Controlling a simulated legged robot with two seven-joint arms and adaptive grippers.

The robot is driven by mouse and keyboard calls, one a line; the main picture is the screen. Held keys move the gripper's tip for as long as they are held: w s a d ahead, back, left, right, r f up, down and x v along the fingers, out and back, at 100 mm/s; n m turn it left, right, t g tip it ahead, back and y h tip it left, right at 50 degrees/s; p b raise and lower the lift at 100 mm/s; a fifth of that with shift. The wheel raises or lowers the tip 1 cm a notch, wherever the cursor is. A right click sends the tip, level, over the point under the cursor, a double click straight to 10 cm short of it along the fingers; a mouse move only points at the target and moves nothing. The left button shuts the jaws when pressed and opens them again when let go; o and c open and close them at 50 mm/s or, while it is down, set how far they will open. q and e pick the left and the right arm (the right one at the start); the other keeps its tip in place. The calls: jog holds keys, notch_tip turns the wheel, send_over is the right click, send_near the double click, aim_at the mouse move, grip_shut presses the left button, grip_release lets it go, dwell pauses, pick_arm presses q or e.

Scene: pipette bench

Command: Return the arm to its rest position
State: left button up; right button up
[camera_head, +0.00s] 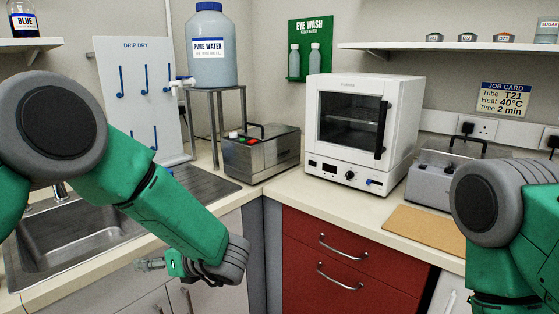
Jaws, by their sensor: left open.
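My left arm comes in from the left, green with grey joints, and crosses in front of the sink and the counter edge. My left gripper (152,265) is at its lower end, in front of the cabinet below the counter. It points left, is open and holds nothing that I can see. My right arm shows at the right edge, in front of the right counter. Its gripper is out of the picture.
The sink (75,246) is at left. A water jar (210,50) stands on a metal stand. A grey metal bath (262,152) sits in the corner, beside a white oven (364,130). A tan board (424,229) lies at right. Red drawers (340,262) are below the counter.

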pick_arm(q)
jog(key=s+f+m+t+h, duration=0.1)
jog(key=s+f+m+h, duration=0.4)
jog(key=f+m, duration=0.65)
jog(key=s+f+m+t+h, duration=0.1)
jog(key=s+f+m+h, duration=0.4)
jog(key=m, duration=1.2)
jog(key=s+a+f+m+g+h, duration=0.1)
jog(key=s+f+m+g, duration=0.2)
jog(key=s+m, duration=0.6)
jog(key=s+a+f+m+g+h, duration=0.1)
jog(key=s+f+m+g, duration=0.3)
jog(key=s, duration=1.4)
jog(key=m, duration=0.4)
jog(key=shift+s+a+f+m+h, duration=0.25)
jog(key=shift+s+f+m+h, duration=0.05)
jog(key=shift+m, duration=0.05)
jog(key=shift+d, duration=0.15)
